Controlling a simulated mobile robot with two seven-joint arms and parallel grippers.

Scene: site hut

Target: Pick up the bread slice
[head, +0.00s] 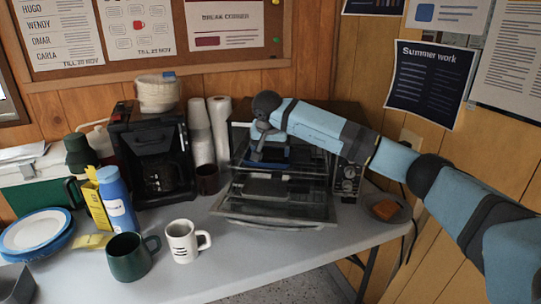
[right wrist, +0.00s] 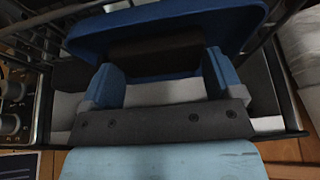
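The bread slice (head: 385,210) appears as an orange-brown square on a small dark plate (head: 401,214) at the table's right end. It is not recognisable in the right wrist view. My right gripper (head: 270,156) is at the toaster oven, left of the slice and well apart from it. In the right wrist view its blue fingers (right wrist: 163,75) stand wide apart. A dark brown block (right wrist: 155,52) shows between or just beyond them, in front of a wide blue shape (right wrist: 170,25); I cannot tell what these are or whether the fingers touch them. My left gripper is out of view.
The toaster oven (head: 275,218) stands with its front low and wire racks showing. Left of it are stacked cups (head: 200,132), a coffee maker (head: 150,140), a white mug (head: 183,243), a green mug (head: 129,260) and a blue bottle (head: 115,200). The front middle of the table is clear.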

